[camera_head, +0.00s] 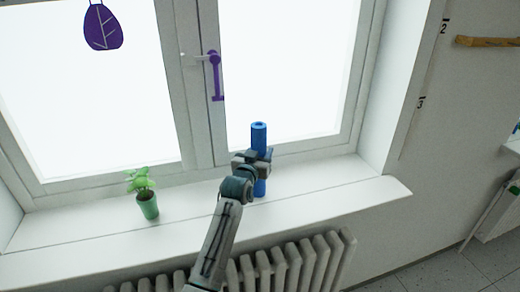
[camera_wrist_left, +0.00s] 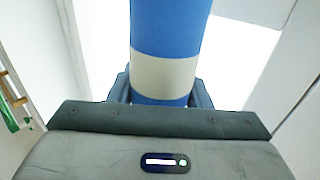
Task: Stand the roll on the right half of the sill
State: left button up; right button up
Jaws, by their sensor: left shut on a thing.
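The blue roll (camera_head: 259,135) is upright at the window sill (camera_head: 330,187), right of the window's middle post. My left gripper (camera_head: 258,160) is shut around its middle. The roll's lower end shows below the gripper against the sill; I cannot tell if it touches the sill. My right gripper is in neither view.
A small green plant in a green pot (camera_head: 148,205) stands on the left half of the sill. A radiator (camera_head: 290,262) is below the sill. The sill right of the roll is clear up to the side wall.

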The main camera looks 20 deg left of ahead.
pick_arm(q)
jog(key=shift+f, duration=0.15)
jog(key=o, duration=1.1)
jog(key=s+b, duration=0.3)
jog(key=s, duration=0.9)
jog(key=shift+a+b, duration=0.2)
jog(key=shift+b, duration=0.1)
